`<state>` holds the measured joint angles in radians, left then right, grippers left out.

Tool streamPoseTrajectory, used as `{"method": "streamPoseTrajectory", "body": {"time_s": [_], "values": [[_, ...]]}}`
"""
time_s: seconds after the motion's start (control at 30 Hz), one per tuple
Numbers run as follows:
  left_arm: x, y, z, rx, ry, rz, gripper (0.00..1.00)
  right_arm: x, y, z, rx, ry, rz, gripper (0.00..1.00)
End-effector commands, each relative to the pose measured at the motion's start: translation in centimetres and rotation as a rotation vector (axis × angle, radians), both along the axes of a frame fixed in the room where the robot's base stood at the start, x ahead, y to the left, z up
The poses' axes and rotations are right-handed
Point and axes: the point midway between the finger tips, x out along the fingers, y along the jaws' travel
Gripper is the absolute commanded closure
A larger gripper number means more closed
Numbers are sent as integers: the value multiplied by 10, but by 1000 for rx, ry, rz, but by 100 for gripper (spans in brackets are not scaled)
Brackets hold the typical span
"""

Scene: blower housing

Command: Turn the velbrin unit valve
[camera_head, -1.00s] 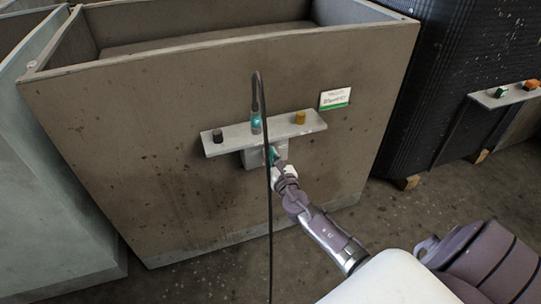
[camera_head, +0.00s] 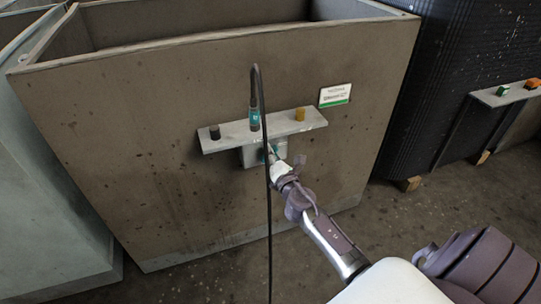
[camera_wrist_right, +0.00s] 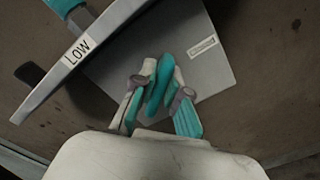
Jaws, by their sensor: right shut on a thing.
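The valve is on a grey box (camera_head: 250,157) below a shelf on the brown housing wall. In the right wrist view, a teal valve handle (camera_wrist_right: 158,86) stands out from the grey plate (camera_wrist_right: 205,75). My right gripper (camera_head: 270,156) is at the box in the head view, partly hidden by a black cable. In the wrist view my right gripper (camera_wrist_right: 160,100) has its teal-padded fingers on both sides of the handle, shut on it. My left gripper is not in view.
A "LOW" label (camera_wrist_right: 78,49) is on an edge close to the gripper. A white-green sign (camera_head: 335,95) is at right.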

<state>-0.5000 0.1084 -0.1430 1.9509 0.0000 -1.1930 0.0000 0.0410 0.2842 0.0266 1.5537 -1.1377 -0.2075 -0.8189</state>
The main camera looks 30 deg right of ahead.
Motion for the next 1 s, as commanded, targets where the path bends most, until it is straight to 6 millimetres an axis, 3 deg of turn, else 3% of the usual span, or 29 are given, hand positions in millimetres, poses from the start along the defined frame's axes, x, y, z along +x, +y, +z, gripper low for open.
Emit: {"method": "streamPoseTrajectory", "body": {"time_s": [0.5, 1.0], "values": [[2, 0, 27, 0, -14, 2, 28, -1, -1, -4, 448, -106, -1, 100], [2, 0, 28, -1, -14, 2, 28, -1, -2, -5, 649, -153, -2, 100]]}}
